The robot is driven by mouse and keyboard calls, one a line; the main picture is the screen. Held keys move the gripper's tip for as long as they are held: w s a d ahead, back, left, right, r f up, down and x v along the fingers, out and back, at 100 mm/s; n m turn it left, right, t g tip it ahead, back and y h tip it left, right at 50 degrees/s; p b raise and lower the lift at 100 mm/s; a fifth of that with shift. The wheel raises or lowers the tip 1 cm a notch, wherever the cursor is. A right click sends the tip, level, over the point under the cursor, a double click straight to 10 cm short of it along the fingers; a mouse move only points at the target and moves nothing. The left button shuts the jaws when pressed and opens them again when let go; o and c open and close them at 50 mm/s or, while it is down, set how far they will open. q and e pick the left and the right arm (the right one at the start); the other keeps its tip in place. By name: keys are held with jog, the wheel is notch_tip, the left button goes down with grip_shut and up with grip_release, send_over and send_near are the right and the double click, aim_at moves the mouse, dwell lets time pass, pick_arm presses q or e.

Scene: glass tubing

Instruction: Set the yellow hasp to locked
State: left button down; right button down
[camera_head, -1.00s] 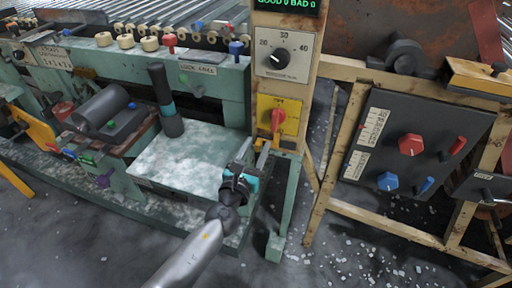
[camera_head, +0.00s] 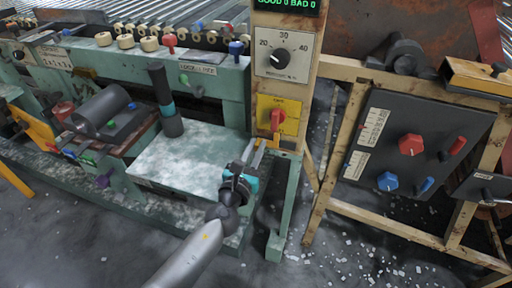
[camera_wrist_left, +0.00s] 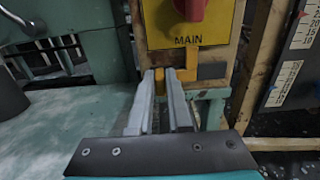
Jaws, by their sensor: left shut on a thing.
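The yellow hasp (camera_head: 259,156) is a narrow strip below the yellow MAIN switch plate (camera_head: 290,106), on the front of the post. My left gripper (camera_head: 252,153) reaches up to it from below. In the left wrist view the yellow strip (camera_wrist_left: 157,84) lies between my two grey fingers, which are shut on it. A second yellow piece (camera_wrist_left: 188,68) stands just right of it, under the plate. The red switch handle (camera_head: 277,120) sits on the plate above my fingers. The far end of the hasp is partly hidden by the fingers. My right gripper is not in view.
A black dial (camera_head: 278,59) is above the switch plate. The pale machine table (camera_head: 185,155) lies left of my gripper, with a dark upright cylinder (camera_head: 163,95) behind it. A dark panel with red and blue knobs (camera_head: 415,140) stands right. The post's green leg (camera_head: 285,205) is close by.

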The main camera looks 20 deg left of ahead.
aim_at(272, 140)
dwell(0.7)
pick_arm(q)
jog(key=d, duration=0.3)
jog(key=shift+s, duration=0.1)
jog(key=c, duration=0.9)
grip_release()
jog(key=shift+o, duration=0.3)
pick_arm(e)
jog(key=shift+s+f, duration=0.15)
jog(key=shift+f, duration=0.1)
pick_arm(q)
jog(key=shift+s, duration=0.1)
